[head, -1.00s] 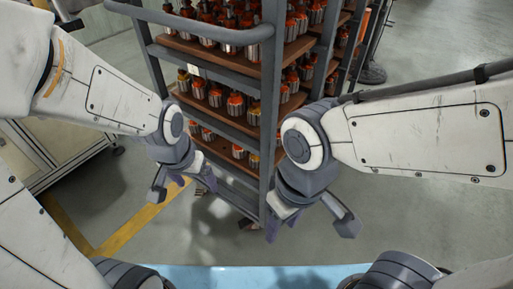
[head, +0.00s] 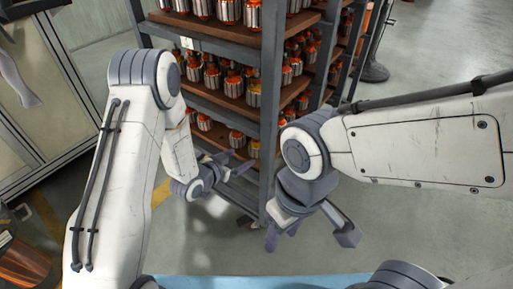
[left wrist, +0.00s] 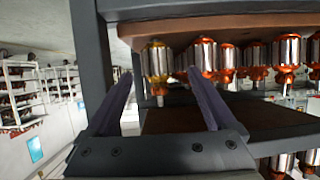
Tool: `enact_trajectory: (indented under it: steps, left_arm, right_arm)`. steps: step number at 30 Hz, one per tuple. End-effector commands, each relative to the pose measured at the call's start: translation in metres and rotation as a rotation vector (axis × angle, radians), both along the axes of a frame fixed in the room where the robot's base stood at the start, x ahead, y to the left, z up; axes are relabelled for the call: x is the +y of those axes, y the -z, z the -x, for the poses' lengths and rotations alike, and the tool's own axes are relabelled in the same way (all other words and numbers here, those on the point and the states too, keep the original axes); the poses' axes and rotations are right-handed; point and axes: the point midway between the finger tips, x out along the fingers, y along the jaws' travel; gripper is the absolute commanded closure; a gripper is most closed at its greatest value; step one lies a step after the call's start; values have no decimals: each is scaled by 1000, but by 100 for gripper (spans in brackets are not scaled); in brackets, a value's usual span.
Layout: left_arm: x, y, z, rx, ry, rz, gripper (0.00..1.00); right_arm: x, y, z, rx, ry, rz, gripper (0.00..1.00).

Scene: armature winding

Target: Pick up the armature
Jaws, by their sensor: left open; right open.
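Armatures with silver cores and orange-red windings stand in rows on the shelves of a grey rack, including one on the middle shelf (head: 212,77). My left gripper (head: 232,166) is open and empty at the rack's front, around lower-shelf height. In the left wrist view its two fingers (left wrist: 160,73) point at the rack. There a yellowish armature (left wrist: 157,61) appears between and beyond the fingertips, apart from them as far as I can tell. Another armature (left wrist: 204,56) shows beside the right-hand finger. My right gripper (head: 308,236) is open and empty, low in front of the rack's corner post.
The rack's grey corner post (head: 270,110) stands between my grippers, and in the left wrist view a post (left wrist: 92,70) rises left of the fingers. A cabinet (head: 40,120) stands at left, a copper-coloured spool (head: 28,262) at lower left.

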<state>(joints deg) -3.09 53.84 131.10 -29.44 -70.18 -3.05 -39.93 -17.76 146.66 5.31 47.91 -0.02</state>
Motion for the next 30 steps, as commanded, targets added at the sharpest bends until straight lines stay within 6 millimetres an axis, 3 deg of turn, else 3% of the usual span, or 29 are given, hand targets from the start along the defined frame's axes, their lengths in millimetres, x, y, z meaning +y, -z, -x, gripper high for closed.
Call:
enact_trajectory:
  steps: [7,24,30]
  left_arm:
    - [-22,15,-22,-23,17,22,11]
    - [-55,45,-71,-22,13,21,11]
    - [-59,46,-77,-19,12,22,11]
  right_arm:
    - [0,9,0,0,0,0,50]
    - [0,31,0,0,0,0,50]
    - [0,31,0,0,0,0,50]
